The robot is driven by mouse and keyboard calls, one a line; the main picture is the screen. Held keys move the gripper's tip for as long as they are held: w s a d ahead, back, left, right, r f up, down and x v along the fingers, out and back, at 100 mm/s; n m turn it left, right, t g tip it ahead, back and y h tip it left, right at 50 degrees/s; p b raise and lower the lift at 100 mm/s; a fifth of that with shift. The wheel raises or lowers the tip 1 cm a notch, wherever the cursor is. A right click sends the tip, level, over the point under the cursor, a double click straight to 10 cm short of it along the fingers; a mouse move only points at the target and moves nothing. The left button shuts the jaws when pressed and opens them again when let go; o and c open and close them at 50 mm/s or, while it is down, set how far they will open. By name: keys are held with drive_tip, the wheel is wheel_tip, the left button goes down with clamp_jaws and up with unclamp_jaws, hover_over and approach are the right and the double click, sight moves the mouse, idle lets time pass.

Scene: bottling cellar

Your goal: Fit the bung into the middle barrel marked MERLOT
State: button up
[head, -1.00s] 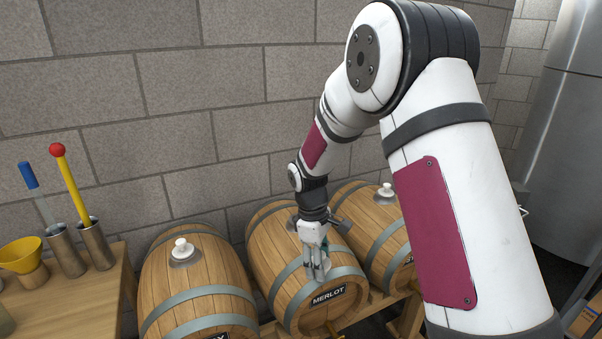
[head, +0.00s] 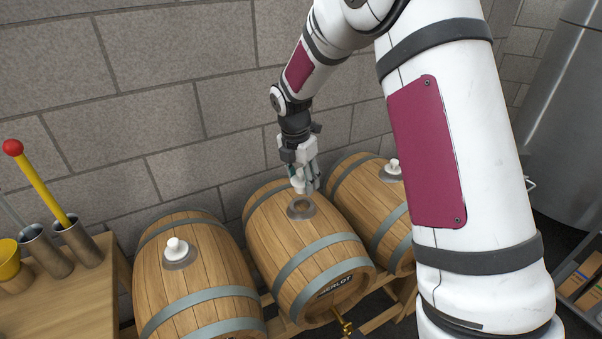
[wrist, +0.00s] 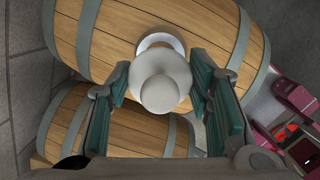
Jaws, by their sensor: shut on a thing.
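The middle barrel marked MERLOT (head: 300,247) lies on a wooden rack. Its bung hole, ringed by a grey metal plate (head: 301,208), shows open on top. My gripper (head: 304,182) is shut on a white bung (head: 297,184) and holds it just above and behind the hole in the head view. In the wrist view, the bung (wrist: 160,93) sits between the teal finger pads of my gripper (wrist: 163,86). It partly covers the pale ring around the hole (wrist: 160,42) on the barrel (wrist: 120,35). The gap between bung and barrel is hard to judge.
The left barrel (head: 195,280) and right barrel (head: 362,205) each have a white bung in place. A bench (head: 95,300) at left holds metal cups with tools and a yellow funnel (head: 8,252). The block wall (head: 150,110) stands close behind; a steel tank (head: 570,130) stands at right.

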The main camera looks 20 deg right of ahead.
sight(302, 193)
drive_tip(key=shift+f+b, duration=0.6)
drive_tip(key=shift+f, duration=2.05)
drive_tip(key=shift+f, duration=0.65)
drive_tip(key=shift+s+f+b, duration=0.1)
drive_tip(key=shift+f+b, duration=0.2)
drive_tip(key=shift+f, duration=0.05)
